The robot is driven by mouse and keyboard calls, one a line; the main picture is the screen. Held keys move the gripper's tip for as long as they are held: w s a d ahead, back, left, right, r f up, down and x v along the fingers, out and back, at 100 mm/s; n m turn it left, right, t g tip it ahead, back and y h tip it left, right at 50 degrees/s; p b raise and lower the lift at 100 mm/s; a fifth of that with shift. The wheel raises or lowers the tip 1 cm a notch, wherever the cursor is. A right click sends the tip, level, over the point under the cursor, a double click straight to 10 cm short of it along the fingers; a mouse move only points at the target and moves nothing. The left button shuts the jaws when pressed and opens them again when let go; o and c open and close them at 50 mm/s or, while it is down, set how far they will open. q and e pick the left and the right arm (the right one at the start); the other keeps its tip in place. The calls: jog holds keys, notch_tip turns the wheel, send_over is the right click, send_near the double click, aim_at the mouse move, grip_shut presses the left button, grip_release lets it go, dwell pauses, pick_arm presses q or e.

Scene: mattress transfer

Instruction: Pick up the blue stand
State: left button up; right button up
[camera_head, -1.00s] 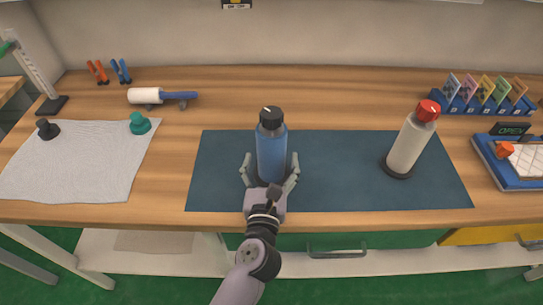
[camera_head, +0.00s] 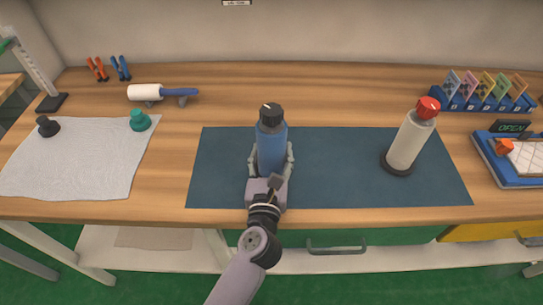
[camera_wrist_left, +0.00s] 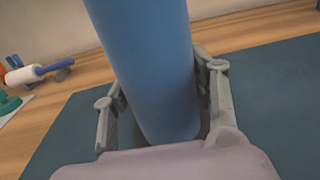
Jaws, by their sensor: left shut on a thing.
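A blue bottle (camera_head: 271,148) with a black cap stands upright on the dark blue mat (camera_head: 330,165) in the head view. My left gripper (camera_head: 271,167) is shut on its lower body, one finger on each side. The left wrist view shows the bottle (camera_wrist_left: 150,65) between the two fingers (camera_wrist_left: 163,95). Its base is mostly hidden, so I cannot tell whether it touches the mat. A blue stand (camera_head: 482,105) holding several coloured cards is at the back right, apart from the gripper. My right gripper is not in view.
A white bottle with a red cap (camera_head: 409,140) stands on the mat's right part. A white cloth (camera_head: 80,170) with a black and a green knob lies left. A white roller (camera_head: 146,92) is behind. A blue tray (camera_head: 510,165) is at the right.

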aim_at(271, 137)
pick_arm(q)
grip_shut()
jog(key=shift+r+p, duration=0.45)
jog(key=shift+r, duration=0.5)
notch_tip(271, 137, up, 17)
jog(key=p, duration=0.4)
jog(key=shift+r, duration=0.75)
jog(key=shift+f, duration=0.1)
jog(key=shift+f, duration=0.35)
jog(key=shift+f+b, duration=4.85)
jog(key=shift+f, duration=1.75)
